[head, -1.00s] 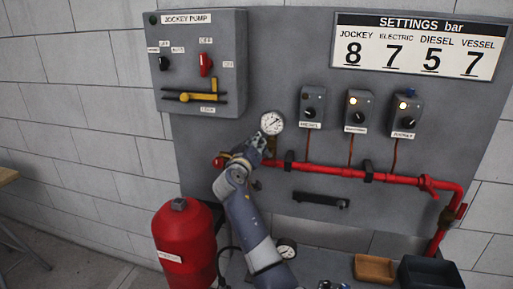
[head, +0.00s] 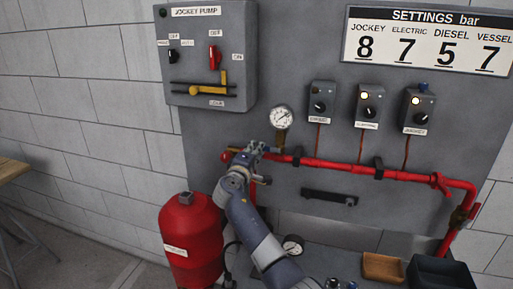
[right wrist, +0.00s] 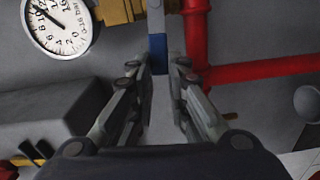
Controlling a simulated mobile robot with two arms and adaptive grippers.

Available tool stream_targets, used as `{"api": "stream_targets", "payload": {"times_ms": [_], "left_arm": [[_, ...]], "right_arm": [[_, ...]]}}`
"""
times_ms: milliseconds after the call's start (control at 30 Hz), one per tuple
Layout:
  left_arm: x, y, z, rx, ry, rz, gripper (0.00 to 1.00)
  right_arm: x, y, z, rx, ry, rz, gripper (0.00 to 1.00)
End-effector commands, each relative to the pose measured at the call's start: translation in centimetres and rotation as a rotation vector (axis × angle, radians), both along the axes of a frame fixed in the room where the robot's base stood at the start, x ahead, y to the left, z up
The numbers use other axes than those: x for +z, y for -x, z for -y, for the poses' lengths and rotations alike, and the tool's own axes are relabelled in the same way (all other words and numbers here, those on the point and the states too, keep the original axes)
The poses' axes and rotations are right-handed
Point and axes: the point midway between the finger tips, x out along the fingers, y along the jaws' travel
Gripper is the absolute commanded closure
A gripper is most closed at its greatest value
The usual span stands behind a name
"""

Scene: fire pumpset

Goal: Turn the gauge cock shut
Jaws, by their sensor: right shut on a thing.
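The round pressure gauge (head: 281,117) is on the grey panel above the red pipe. In the right wrist view the gauge (right wrist: 58,25) is at the upper left, with a brass fitting (right wrist: 120,10) beside it. My right gripper (head: 257,148) is just below and left of the gauge in the head view and hides most of the gauge cock. In the right wrist view my right gripper (right wrist: 165,65) is shut on the cock's blue lever (right wrist: 157,50), which points toward the camera between the fingertips. My left gripper is not in view.
The red pipe (head: 330,166) runs close by the gripper. A jockey pump box (head: 245,50) and several small control boxes (head: 320,102) are above. A red vessel (head: 190,240) stands lower left. An orange tray (head: 382,268) and a dark bin (head: 412,272) are lower right.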

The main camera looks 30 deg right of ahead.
Motion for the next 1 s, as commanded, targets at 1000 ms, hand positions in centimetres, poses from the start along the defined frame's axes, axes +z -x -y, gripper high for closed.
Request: {"api": "stream_targets", "payload": {"times_ms": [1000], "left_arm": [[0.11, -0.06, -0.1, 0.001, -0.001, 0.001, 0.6]], "right_arm": [[-0.57, 0.01, 0.13, -0.002, 0.074, -0.082, 0.64]]}}
